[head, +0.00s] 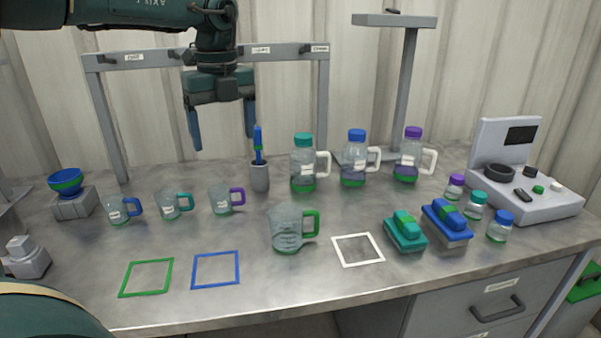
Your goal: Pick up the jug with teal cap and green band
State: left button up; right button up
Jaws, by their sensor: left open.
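The jug with the teal cap and green band (303,165) stands upright at the back middle of the bench. It has a clear body, green near its base and a white handle on its right side. My left gripper (224,138) hangs pointing down, open and empty, to the left of the jug and above the bench, apart from it. My right gripper is out of view.
A grey cup with the blue tool (259,178) stands just left of the jug. A blue-capped jug (354,165) and a purple-capped jug (407,165) stand to its right. A green-handled pitcher (287,230) stands in front. A grey rack (290,56) spans behind.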

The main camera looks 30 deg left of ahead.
aim_at(303, 175)
jog(key=i, duration=1)
